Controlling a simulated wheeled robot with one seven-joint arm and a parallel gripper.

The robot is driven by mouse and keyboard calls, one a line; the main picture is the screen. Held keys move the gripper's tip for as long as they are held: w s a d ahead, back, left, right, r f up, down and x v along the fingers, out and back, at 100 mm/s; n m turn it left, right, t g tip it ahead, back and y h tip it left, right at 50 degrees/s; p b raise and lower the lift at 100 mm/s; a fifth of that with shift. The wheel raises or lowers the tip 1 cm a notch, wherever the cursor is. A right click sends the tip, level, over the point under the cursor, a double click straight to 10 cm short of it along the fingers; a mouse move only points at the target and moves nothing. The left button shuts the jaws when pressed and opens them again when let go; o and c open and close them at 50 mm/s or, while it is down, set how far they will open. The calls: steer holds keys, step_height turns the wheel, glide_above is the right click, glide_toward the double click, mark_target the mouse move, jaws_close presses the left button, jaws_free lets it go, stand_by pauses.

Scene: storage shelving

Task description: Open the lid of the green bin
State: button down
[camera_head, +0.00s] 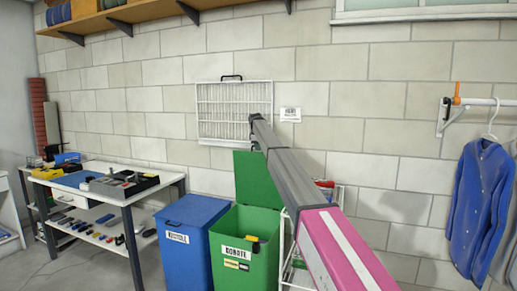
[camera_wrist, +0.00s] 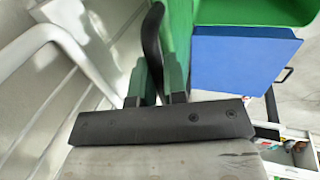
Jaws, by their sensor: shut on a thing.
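The green bin (camera_head: 229,263) stands on the floor, with a white label on its front. Its green lid (camera_head: 252,176) stands upright at the back, leaving the bin's mouth uncovered. A dark and yellow item shows inside. In the wrist view the lid (camera_wrist: 180,40) appears nearly edge-on, with a curved black part, likely its handle (camera_wrist: 152,38), beside it. My gripper (camera_wrist: 160,72) is shut on the lid at its edge or handle; the exact contact is unclear. In the head view my arm crosses in front of the lid's right side and my fingers are hidden.
A blue bin (camera_head: 181,250) stands left of the green one, its lid down. A white wire rack (camera_head: 338,197) is close on the right, also near my gripper in the wrist view (camera_wrist: 62,45). A workbench (camera_head: 150,188) with tools stands left. The wall is close behind.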

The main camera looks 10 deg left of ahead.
steer(key=c, duration=1.2)
jaws_free()
steer(key=v, duration=1)
steer(key=shift+s+r, duration=0.15)
steer(key=shift+r, duration=0.2)
